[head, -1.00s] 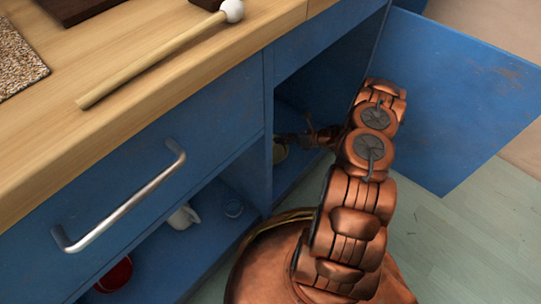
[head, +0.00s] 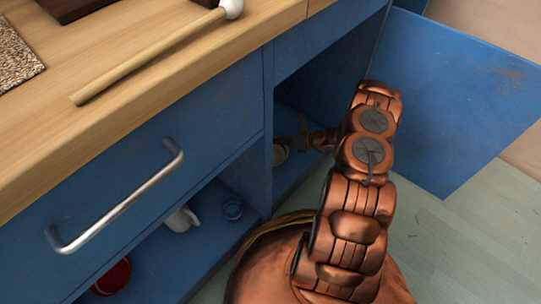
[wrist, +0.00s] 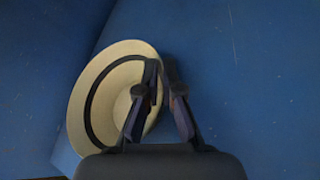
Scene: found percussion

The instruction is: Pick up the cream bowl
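The cream bowl (wrist: 112,82) has a dark band around its inside and appears tilted in the wrist view. My gripper (wrist: 161,68) is at the bowl's right side, one finger over the inside and the other outside, with the wall pinched between them. In the head view a small part of the bowl (head: 280,154) shows inside the open blue cabinet, beside my gripper (head: 304,141). Most of the bowl there is hidden by the cabinet's divider and shadow. I cannot tell how far it is off the cabinet floor.
An open blue door (head: 462,100) stands to the right of my arm. A divider edge (head: 259,170) is to the left. The lower left compartment holds a white cup (head: 181,219), a blue item (head: 232,208) and a red item (head: 111,277). A mallet (head: 150,55) lies on the counter.

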